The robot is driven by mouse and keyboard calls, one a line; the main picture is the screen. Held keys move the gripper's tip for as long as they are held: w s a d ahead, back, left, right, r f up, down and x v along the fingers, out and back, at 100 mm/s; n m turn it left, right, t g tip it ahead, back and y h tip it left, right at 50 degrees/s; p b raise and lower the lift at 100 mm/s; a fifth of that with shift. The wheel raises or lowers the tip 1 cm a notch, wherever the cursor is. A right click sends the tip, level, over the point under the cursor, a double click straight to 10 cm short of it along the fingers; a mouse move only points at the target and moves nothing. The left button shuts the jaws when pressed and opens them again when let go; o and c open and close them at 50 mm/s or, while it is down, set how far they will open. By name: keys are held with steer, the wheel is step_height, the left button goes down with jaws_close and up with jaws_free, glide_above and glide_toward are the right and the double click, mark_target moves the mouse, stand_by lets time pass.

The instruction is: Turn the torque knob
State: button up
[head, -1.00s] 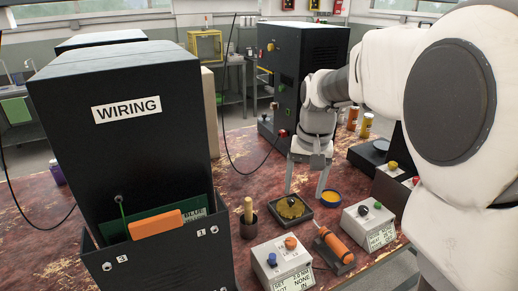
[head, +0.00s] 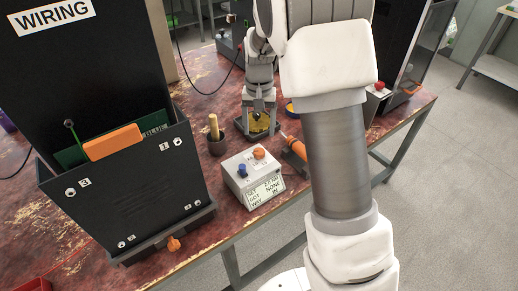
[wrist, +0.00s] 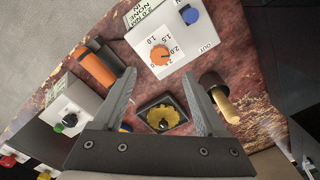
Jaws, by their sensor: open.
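The torque box (head: 245,186) is a white box with a blue knob (head: 242,170), an orange knob (head: 258,153) and a display reading SET 2.0, GOT NONE, WAY IN. In the wrist view the orange knob (wrist: 163,57) sits by a printed scale with 1.0, 1.5 and 2.0. The blue knob (wrist: 190,14) is by the word OUT. My gripper (head: 259,118) is open and empty, behind the box and above the black tray. In the wrist view my fingers (wrist: 159,76) are spread, pointing toward the box, with the orange knob beyond the gap between them. Neither finger touches it.
A black tray with yellow filling (wrist: 163,115) lies below my gripper. A pot with a wooden handle (head: 216,142) stands left of it. An orange driver (head: 296,147) lies right of the box, partly hidden by my arm. A black WIRING unit (head: 120,190) stands at left.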

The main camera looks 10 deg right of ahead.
mark_target(259, 151)
step_height(259, 151, down, 8)
steer(key=shift+f+b, duration=0.2)
steer(key=shift+b, duration=0.3)
jaws_close()
